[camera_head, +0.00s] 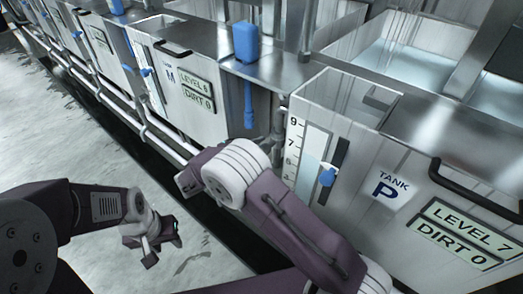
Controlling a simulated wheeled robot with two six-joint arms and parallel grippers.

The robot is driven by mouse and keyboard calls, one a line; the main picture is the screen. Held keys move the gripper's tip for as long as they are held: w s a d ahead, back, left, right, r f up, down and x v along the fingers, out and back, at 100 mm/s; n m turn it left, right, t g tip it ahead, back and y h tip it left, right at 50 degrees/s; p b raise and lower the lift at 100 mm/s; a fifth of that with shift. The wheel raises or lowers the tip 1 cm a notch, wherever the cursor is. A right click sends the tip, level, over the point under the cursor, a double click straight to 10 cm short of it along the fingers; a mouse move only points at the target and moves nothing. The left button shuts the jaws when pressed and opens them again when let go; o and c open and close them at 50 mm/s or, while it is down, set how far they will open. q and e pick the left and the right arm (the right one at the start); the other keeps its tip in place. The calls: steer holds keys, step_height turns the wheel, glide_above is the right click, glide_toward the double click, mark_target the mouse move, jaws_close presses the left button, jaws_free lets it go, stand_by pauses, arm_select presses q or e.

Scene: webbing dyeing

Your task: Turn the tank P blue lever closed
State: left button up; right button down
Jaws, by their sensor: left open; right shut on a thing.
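Tank P (352,209) stands at the right with its lettered front facing me. A blue lever or handle (327,176) shows on its front, beside the level scale (306,157) and a dark vertical slot. No gripper touches this blue part. My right arm reaches in from the bottom and bends in front of the lower left corner of tank P. My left gripper (150,252) is open and empty, low over the floor at the left, well away from the tanks.
Tank M (207,117) and more tanks run back to the upper left, with pipes (160,134) along their base. A blue box (246,42) sits on the ledge between tanks. A black handle (470,194) juts from tank P. The floor (60,140) at left is clear.

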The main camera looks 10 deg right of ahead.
steer(key=r+m+b, duration=0.1)
steer(key=r+m+y+b, duration=0.1)
steer(key=m, duration=0.1)
steer(key=w+r+m+t+b, duration=0.1)
steer(key=m, duration=0.1)
steer(key=shift+a+b, duration=0.35)
steer(key=shift+b, duration=0.05)
steer(key=shift+r+m, duration=0.15)
steer(key=shift+m, duration=0.15)
steer(key=c, duration=1.3)
jaws_free()
